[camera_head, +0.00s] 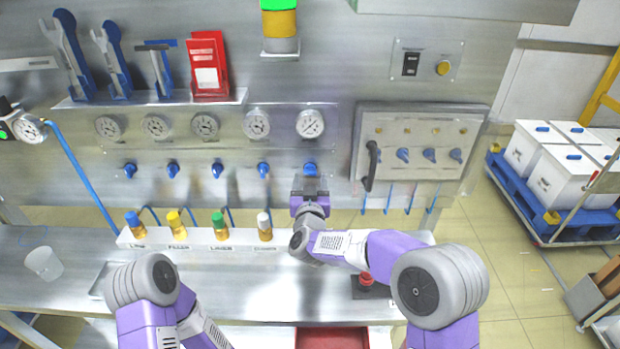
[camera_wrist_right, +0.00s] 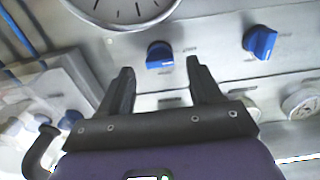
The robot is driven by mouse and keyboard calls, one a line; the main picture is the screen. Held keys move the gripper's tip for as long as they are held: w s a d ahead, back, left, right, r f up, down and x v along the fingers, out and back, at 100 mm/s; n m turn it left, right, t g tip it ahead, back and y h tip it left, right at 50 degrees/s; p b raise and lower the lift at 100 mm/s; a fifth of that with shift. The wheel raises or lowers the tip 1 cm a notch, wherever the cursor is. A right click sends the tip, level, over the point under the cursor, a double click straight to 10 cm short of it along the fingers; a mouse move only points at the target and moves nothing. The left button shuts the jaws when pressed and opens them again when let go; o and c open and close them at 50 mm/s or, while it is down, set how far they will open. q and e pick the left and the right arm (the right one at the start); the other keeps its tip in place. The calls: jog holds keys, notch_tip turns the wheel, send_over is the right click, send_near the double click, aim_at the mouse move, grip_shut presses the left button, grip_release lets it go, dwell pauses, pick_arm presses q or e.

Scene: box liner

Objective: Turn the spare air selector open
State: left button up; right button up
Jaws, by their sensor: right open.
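A row of blue selector knobs runs along the steel panel under the gauges. The rightmost knob (camera_head: 310,168) sits below the rightmost gauge (camera_head: 310,124); I cannot read a label that names it spare. My right gripper (camera_head: 310,182) is just in front of and below this knob. In the right wrist view, the open, empty fingers of my right gripper (camera_wrist_right: 159,66) point at the blue knob (camera_wrist_right: 160,56), which shows between the fingertips. Contact cannot be told. A neighbouring blue knob (camera_wrist_right: 262,42) lies to the right there. My left gripper is out of view.
A valve box (camera_head: 420,145) with a black handle (camera_head: 371,165) and small blue knobs stands right of my gripper. A white rack (camera_head: 150,240) with colour-capped fittings is below the knobs. A red emergency button (camera_head: 365,278) and a cup (camera_head: 44,263) stand on the bench.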

aim_at(310, 171)
jog(key=shift+w, duration=1.1)
jog(key=shift+c, duration=0.5)
jog(key=c, duration=0.9)
